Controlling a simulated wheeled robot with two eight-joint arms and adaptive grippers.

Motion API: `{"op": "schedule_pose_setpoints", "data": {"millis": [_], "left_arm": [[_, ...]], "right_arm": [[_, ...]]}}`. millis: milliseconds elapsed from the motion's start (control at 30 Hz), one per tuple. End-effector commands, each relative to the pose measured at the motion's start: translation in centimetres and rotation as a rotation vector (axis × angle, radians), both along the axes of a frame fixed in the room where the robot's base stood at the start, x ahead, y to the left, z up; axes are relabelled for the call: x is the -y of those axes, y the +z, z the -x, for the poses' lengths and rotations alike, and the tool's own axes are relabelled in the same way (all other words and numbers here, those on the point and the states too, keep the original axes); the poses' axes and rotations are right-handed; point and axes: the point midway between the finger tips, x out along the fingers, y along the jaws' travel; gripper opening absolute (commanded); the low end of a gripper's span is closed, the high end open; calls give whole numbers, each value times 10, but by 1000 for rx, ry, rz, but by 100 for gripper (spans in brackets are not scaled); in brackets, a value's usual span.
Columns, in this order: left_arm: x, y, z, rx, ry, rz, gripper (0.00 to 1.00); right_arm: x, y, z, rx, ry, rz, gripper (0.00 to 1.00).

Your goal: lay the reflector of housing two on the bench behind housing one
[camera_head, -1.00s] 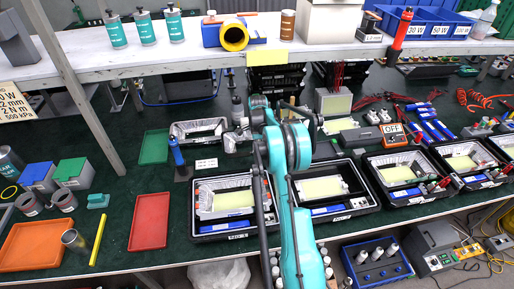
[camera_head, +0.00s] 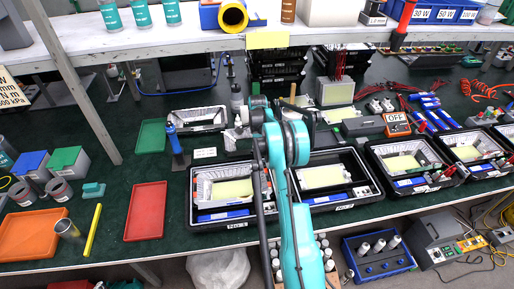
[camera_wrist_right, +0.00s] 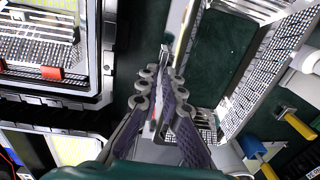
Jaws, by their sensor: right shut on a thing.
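The reflector (camera_head: 195,113), a silver open-centred frame, is behind housing one (camera_head: 237,225) and level with the bench in the head view. In the right wrist view its perforated wall (camera_wrist_right: 238,108) surrounds a dark green opening. My right gripper (camera_wrist_right: 166,72) is shut on its edge; whether it rests on the bench or hangs slightly above, I cannot tell. Housing one, a black tray labelled No 1, has a silver reflector around a yellow panel. Housing two (camera_head: 345,207), to its right, shows a yellow panel with no silver reflector around it. My left gripper is not in view.
A blue-handled tool on a dark stand (camera_head: 174,143) is close in front of the reflector. A white label card (camera_head: 204,153) lies nearby. A green tray (camera_head: 152,135) is to the left. The shelf (camera_head: 150,43) runs above the back of the bench.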

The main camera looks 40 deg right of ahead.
Motion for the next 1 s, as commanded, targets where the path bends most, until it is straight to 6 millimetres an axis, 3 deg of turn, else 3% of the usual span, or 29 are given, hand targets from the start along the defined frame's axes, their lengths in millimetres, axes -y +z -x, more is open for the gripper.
{"op": "schedule_pose_setpoints", "data": {"millis": [867, 1000], "left_arm": [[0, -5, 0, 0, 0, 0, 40], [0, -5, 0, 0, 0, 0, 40]], "right_arm": [[0, -5, 0, 0, 0, 0, 0], [0, -5, 0, 0, 0, 0, 30]]}}
